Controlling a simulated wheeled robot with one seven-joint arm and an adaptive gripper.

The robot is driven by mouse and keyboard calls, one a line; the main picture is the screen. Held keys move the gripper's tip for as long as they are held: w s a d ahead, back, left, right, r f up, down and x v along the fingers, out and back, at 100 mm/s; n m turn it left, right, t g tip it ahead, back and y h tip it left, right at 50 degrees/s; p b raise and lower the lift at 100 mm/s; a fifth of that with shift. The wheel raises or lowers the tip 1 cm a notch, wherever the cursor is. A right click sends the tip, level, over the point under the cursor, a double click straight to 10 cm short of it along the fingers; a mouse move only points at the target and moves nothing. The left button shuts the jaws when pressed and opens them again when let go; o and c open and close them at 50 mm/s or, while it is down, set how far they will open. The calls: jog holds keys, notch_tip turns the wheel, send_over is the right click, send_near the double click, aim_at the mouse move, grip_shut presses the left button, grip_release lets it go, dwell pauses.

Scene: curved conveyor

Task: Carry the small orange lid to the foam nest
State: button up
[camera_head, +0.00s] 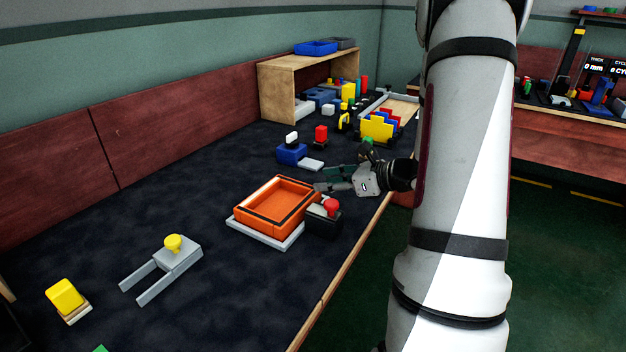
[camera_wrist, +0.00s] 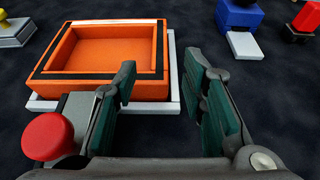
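An orange, open-topped, shallow box (camera_head: 262,218) with black strips on its rim sits on a pale plate (camera_head: 266,239). The box also shows in the wrist view (camera_wrist: 66,52). No separate small orange lid is clearly visible, and I cannot tell whether this box is the lid or the foam nest. My gripper (camera_head: 328,186) is beside the box on its right in the head view. The pads look apart from the box.
A dark block with a red button (camera_head: 330,207) stands against the box's near right side. A blue block (camera_head: 291,154) with a white top is behind. A grey fork-shaped piece (camera_head: 163,267) with a yellow knob lies left. A wooden shelf (camera_head: 276,98) and coloured parts fill the back.

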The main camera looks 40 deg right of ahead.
jog(key=v, duration=0.4)
jog(key=shift+p, duration=0.3)
jog(key=a+r+n+y, duration=0.1)
jog(key=a, duration=0.2)
jog(key=a+r+n+g, duration=0.1)
jog(key=a+r+n, duration=0.1)
jog(key=a+r+n+g+y, duration=0.1)
jog(key=a, duration=0.2)
jog(key=shift+w+a+r+n+y, duration=0.15)
jog(key=shift+w+a+n+y, duration=0.15)
jog(key=s+a+r+n+g+y, duration=0.1)
jog(key=s+a+r+n+g, duration=0.15)
jog(key=a, duration=0.25)
jog(key=s+a+r+n+g, duration=0.1)
jog(key=s+a+n, duration=0.1)
jog(key=a+n, duration=0.25)
jog(key=s+a+r+n+g+y, duration=0.1)
jog(key=s+a+r+n+g, duration=0.1)
jog(key=a, duration=0.4)
jog(key=s+a+n+g+h, duration=0.2)
jog(key=s+a+n+g, duration=0.3)
jog(key=s+a+n, duration=0.4)
jog(key=s+d+n+h, duration=0.2)
jog(key=s+n+h, duration=0.1)
jog(key=s, duration=0.3)
jog(key=s+d+n+h, duration=0.3)
jog(key=s+n+h, duration=0.1)
jog(key=s+n, duration=0.2)
jog(key=shift+s+d, duration=0.25)
jog(key=shift+s, duration=0.1)
